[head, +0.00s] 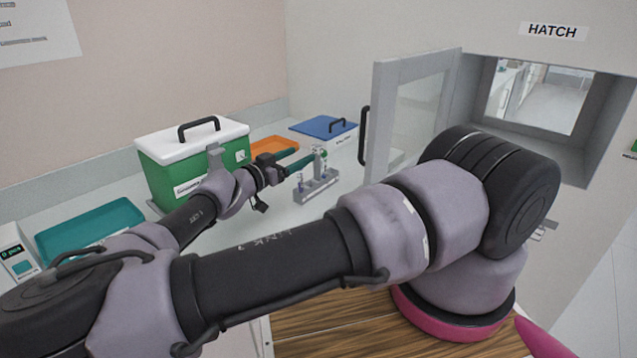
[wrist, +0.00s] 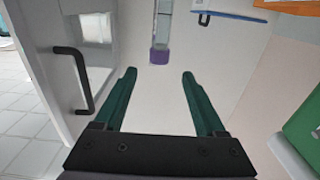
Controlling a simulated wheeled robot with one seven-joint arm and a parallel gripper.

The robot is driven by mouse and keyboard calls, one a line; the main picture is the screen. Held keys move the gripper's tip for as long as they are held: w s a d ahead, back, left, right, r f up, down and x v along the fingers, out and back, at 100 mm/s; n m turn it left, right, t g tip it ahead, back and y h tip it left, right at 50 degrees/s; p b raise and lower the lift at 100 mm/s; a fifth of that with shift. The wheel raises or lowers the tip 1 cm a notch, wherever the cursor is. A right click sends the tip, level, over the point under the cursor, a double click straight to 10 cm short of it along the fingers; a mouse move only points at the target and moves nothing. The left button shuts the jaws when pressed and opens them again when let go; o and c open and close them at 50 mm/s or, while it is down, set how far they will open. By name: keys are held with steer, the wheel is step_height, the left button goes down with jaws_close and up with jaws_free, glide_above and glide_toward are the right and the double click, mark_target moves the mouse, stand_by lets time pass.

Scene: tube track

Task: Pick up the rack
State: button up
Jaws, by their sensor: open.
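The rack (head: 316,188) is a small grey holder standing on the white counter, with an upright post in its middle and small purple-marked tubes at its sides. My gripper (head: 313,154) reaches over it from the left, its teal fingers at the height of the post's top. In the wrist view my gripper (wrist: 159,73) is open, with nothing clasped between its fingers. A narrow grey, clear-looking piece with a purple end (wrist: 159,55) shows just beyond the gap between the fingertips. I cannot tell whether it is a tube or part of the rack.
A green box with white lid (head: 194,165) stands left of the rack. The open hatch door (head: 408,110) with black handle is to the right. A teal tray (head: 90,228) is far left.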

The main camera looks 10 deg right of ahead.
mark_target(314, 149)
steer(key=x, duration=0.8)
steer(key=shift+s+f, duration=0.1)
steer(key=shift+c, duration=0.3)
jaws_close()
